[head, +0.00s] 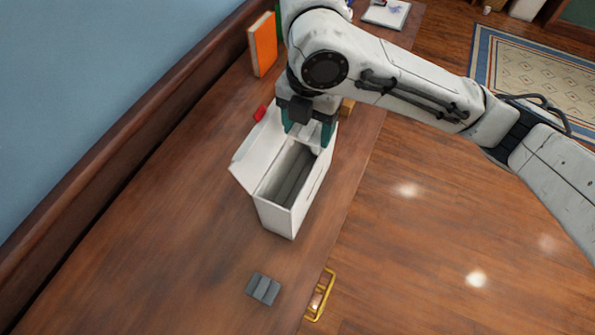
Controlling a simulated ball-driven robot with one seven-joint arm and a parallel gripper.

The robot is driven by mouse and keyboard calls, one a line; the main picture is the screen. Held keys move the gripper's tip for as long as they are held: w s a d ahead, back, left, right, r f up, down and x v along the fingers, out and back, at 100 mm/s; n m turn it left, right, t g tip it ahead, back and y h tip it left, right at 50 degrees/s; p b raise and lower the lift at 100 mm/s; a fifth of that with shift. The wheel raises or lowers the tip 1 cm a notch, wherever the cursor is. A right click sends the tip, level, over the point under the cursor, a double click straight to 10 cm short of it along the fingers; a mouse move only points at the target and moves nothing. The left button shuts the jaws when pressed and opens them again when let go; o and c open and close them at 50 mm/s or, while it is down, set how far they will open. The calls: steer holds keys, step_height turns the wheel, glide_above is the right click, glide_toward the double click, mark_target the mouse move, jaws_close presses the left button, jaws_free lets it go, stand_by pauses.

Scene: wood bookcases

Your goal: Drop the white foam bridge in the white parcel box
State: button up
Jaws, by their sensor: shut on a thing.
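The white parcel box (277,214) stands on the wooden top with its lid open and a flap spread to the left. Its inside looks grey and shaded. My gripper (309,134), with teal fingers, points down over the far end of the box. It is shut on a white piece (304,142), which I take for the white foam bridge. Little of it shows between the fingers, and it is hard to tell from the box's white far flap. Whether it touches the box is unclear.
A grey ridged block (263,289) lies in front of the box, near a brass handle (320,295) at the edge. An orange book (263,44) stands behind, with a small red thing (260,113) nearer. The wooden top left of the box is clear.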

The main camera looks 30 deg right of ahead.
steer(key=o, duration=1.1)
steer(key=shift+c, duration=0.2)
step_height(320, 180, up, 11)
steer(key=shift+p, duration=0.35)
steer(key=shift+f, duration=0.1)
